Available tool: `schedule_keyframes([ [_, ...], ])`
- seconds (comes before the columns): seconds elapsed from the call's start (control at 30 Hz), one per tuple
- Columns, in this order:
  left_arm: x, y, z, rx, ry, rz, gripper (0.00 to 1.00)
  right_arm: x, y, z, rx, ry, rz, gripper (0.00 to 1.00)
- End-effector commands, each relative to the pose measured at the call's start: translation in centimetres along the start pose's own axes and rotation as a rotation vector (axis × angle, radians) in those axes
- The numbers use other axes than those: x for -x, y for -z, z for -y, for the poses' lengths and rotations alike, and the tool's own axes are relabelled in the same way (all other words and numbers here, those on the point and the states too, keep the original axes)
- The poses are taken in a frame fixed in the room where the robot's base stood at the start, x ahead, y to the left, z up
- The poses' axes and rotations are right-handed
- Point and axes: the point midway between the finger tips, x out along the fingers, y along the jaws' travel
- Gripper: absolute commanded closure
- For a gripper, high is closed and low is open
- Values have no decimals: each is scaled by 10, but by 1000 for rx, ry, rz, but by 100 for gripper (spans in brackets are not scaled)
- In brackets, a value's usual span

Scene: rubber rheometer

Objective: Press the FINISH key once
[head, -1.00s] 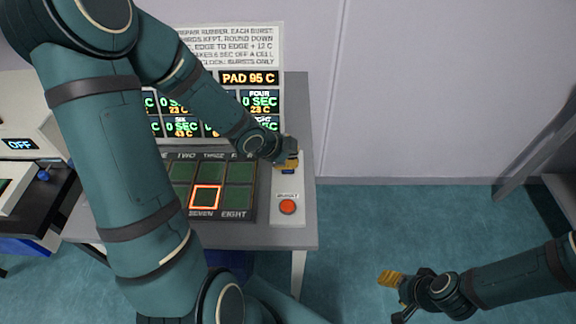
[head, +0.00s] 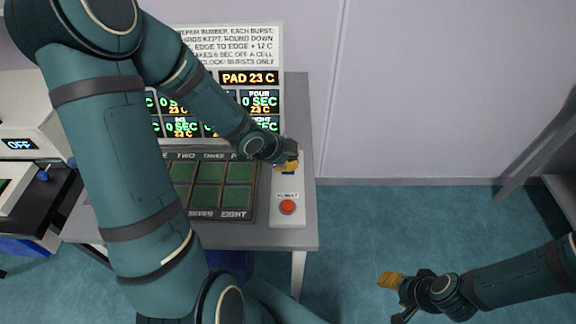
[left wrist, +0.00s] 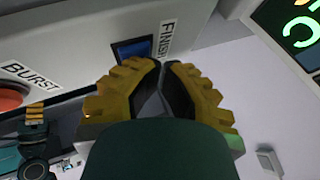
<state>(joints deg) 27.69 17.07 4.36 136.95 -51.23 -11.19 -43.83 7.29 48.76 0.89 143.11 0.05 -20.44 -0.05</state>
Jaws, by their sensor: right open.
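The FINISH key is a small blue square (left wrist: 131,50) beside its FINISH label in the left wrist view. In the head view a blue bit of the key (head: 288,170) shows just under my left gripper (head: 289,163). In the left wrist view the yellow fingertips of my left gripper (left wrist: 160,66) meet, with nothing between them, beside the key's edge. I cannot tell whether they touch it. My right gripper (head: 392,296) is open and empty over the floor at lower right.
The red BURST button (head: 287,207) sits on the same pale strip, nearer the front edge. A dark pad of cells (head: 207,185) lies to its left. A display board (head: 232,50) stands behind, reading PAD 23 C. My left arm hides part of the table.

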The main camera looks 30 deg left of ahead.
Motion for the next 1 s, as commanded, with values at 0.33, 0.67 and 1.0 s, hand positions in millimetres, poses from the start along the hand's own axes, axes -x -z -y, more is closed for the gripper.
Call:
schedule_keyframes([
  [0.33,2,0,-1,2,-5,4,100,3,0,1,0,0,0,46],
  [0.67,16,7,8,1,-4,2,100,19,2,7,0,0,0,46],
  [1.0,16,8,8,1,-2,1,100,19,2,7,0,0,0,46],
])
